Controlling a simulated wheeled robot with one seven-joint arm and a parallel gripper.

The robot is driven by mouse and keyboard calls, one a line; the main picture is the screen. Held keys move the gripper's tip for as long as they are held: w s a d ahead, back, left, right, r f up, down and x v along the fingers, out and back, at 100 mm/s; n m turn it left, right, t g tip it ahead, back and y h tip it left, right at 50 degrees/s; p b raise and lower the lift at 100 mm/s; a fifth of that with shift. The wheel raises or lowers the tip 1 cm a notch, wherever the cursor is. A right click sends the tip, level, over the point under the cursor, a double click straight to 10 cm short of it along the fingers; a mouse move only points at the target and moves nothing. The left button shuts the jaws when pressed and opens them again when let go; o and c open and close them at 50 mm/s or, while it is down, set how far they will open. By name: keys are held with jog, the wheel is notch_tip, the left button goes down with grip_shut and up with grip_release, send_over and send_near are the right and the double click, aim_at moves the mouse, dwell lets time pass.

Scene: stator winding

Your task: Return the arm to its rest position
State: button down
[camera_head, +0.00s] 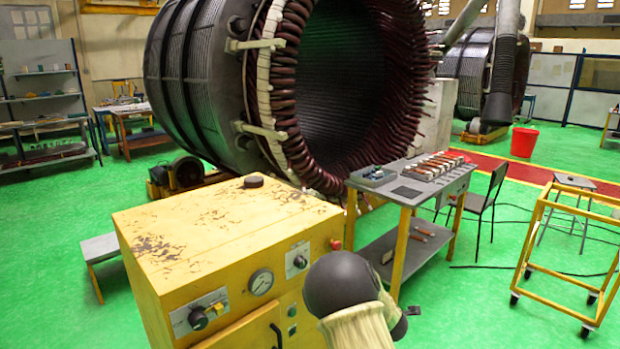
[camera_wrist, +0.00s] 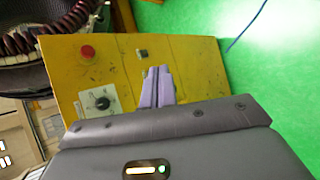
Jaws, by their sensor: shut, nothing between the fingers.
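My gripper (camera_wrist: 158,86) shows in the wrist view with its two pale purple fingers side by side and closed, nothing between them. It points toward the front panel of a yellow cabinet (camera_wrist: 110,60), which bears a red button (camera_wrist: 87,52) and a black knob (camera_wrist: 102,103). I cannot tell the distance between fingertips and panel. In the head view, part of my arm (camera_head: 345,285) shows in front of the yellow cabinet's (camera_head: 225,225) right front corner; the gripper itself is hidden there.
A large stator (camera_head: 340,90) stands behind the cabinet. A work table (camera_head: 395,180) with parts on it is to the right, beside a black chair (camera_head: 485,200) and a yellow wheeled frame (camera_head: 545,270). A red bucket (camera_head: 523,142) stands farther back. Green floor (camera_head: 470,310) is open at the lower right.

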jog(key=s+r+m+g, duration=0.2)
jog(key=s+m, duration=0.5)
jog(key=s, duration=0.4)
jog(key=s+a+r+m+g+p, duration=0.1)
jog(key=s+r+m+g, duration=0.2)
jog(key=s+r+m, duration=0.2)
jog(key=s+a+r+m+g, duration=0.1)
jog(key=s+r+m+g, duration=0.1)
jog(key=s+m, duration=0.8)
jog(key=s+r, duration=0.1)
jog(key=s, duration=0.5)
jog(key=shift+s+a+r+m+g+p, duration=0.2)
jog(key=shift+s+m+g+p, duration=0.1)
jog(key=shift+g+p, duration=0.1)
